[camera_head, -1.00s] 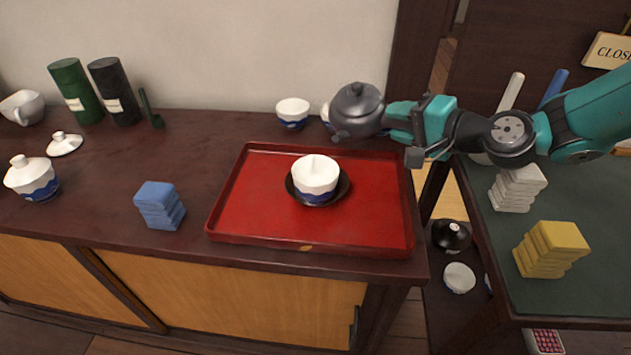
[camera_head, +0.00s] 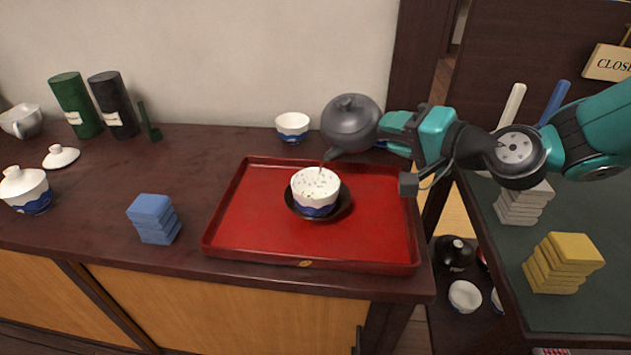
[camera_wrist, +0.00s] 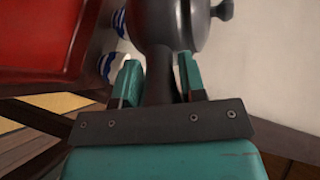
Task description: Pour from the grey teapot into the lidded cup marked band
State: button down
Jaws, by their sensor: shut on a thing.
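The grey teapot (camera_head: 350,122) is held over the back right of the tray, tilted with its spout down toward the cup. My gripper (camera_head: 395,132) is shut on its side handle, which also shows between the fingers in the wrist view (camera_wrist: 158,85). A white cup with a blue wavy band (camera_head: 315,197) stands uncovered on a dark saucer (camera_head: 345,203). Dark specks show in its mouth, and a thin dark streak shows between spout and cup. Another banded white cup (camera_head: 28,196), with its lid on, stands at the far left.
The red tray (camera_head: 240,222) bears the cup and saucer. A loose white lid (camera_head: 61,157), blue blocks (camera_head: 153,218), two canisters (camera_head: 112,103) and a small white cup (camera_head: 292,126) stand around it. A side table (camera_head: 500,255) with yellow blocks (camera_head: 563,262) is at right.

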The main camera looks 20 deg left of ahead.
jog(key=shift+s+a+r, duration=0.1)
jog(key=shift+s+r, duration=0.25)
jog(key=shift+r, duration=0.2)
jog(key=shift+d+r+n, duration=0.2)
jog(key=shift+r+n, duration=0.3)
jog(key=shift+r, duration=0.05)
dwell(1.1)
jog(key=shift+s+r+b, duration=0.1)
jog(key=shift+r+b, duration=0.05)
jog(key=shift+b, duration=0.25)
jog(key=shift+w+r+n+t+b, duration=0.2)
jog(key=shift+w+n+t+b, duration=0.1)
jog(key=shift+w+t, duration=0.1)
dwell(0.9)
jog(key=shift+w+d+p, duration=0.2)
jog(key=shift+w+p, duration=0.1)
jog(key=shift+p, duration=0.65)
jog(key=w+f+m+g+p, duration=0.1)
jog(key=w+m+p, duration=0.1)
jog(key=w+f+m+g+p, duration=0.1)
jog(key=w+p, duration=0.1)
jog(key=p, duration=0.1)
jog(key=w+f+m+g+p, duration=0.1)
jog(key=f+m+p, duration=0.1)
jog(key=shift+w+d+m+p, duration=0.3)
jog(key=shift+w+d+p, duration=0.05)
jog(key=shift+w, duration=0.05)
jog(key=shift+w+f+m+p, duration=0.25)
jog(key=shift+m+p, duration=0.05)
jog(key=shift+p, duration=0.05)
